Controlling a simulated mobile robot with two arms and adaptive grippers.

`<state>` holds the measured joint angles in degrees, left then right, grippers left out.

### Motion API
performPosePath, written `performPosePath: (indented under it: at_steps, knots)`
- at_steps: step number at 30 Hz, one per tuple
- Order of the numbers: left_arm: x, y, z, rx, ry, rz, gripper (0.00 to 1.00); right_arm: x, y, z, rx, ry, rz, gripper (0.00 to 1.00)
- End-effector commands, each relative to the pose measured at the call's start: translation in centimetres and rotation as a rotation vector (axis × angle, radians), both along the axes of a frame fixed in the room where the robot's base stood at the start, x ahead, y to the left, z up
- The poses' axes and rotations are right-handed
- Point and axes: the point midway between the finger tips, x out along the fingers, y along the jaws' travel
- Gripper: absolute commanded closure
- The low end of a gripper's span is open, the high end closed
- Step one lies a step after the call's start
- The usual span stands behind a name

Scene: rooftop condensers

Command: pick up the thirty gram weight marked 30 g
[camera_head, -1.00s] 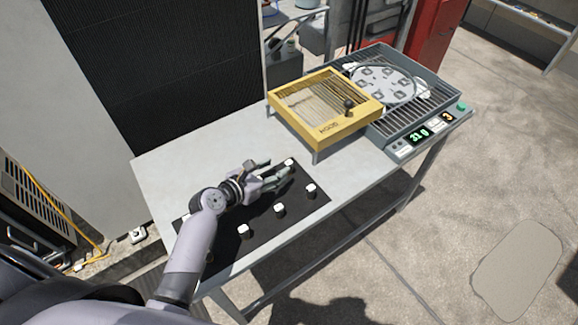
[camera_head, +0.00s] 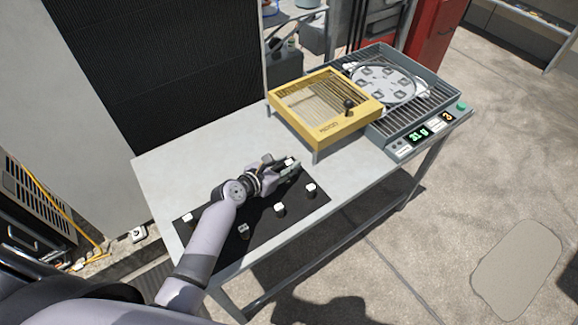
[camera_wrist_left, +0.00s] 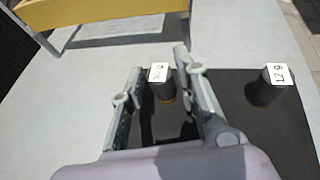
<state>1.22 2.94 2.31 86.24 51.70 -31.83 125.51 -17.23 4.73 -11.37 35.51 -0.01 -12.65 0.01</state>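The weight marked 30 g (camera_wrist_left: 161,84) is a small dark cylinder with a white label on top, blurred but seeming to read 30. It stands upright on the black mat (camera_head: 262,217). In the head view it is the white-topped weight (camera_head: 290,162) at the mat's far end. My left gripper (camera_head: 283,166) is open around it. In the left wrist view the two fingers (camera_wrist_left: 158,68) stand on either side of it, with a gap to the left finger; contact with the right finger cannot be told. My right gripper is not in view.
Other weights stand along the mat's near side (camera_head: 279,210). A yellow framed stand (camera_head: 325,109) is close behind the gripper. A scale device with a display (camera_head: 420,134) sits at the table's right end.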

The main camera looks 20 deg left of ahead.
Motion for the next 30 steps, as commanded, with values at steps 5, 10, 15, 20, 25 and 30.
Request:
performPosePath:
  at_steps: [5,10,15,20,25,30]
  knots:
    - [0.0,0.0,0.0,0.000,0.000,0.000,0.85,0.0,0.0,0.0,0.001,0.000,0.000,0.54]
    - [0.0,0.0,0.0,0.000,0.000,0.000,0.96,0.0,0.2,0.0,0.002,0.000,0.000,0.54]
    - [0.0,0.0,0.0,0.000,0.000,0.000,0.99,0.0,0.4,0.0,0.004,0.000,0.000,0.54]
    - [0.0,0.0,0.3,0.000,-0.001,0.000,0.99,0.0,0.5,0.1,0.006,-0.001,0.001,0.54]
    - [0.0,0.0,1.8,-0.002,-0.004,0.000,0.99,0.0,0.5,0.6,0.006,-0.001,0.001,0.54]
    - [0.1,-0.1,5.1,-0.002,-0.006,0.000,0.99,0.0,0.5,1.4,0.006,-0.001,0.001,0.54]
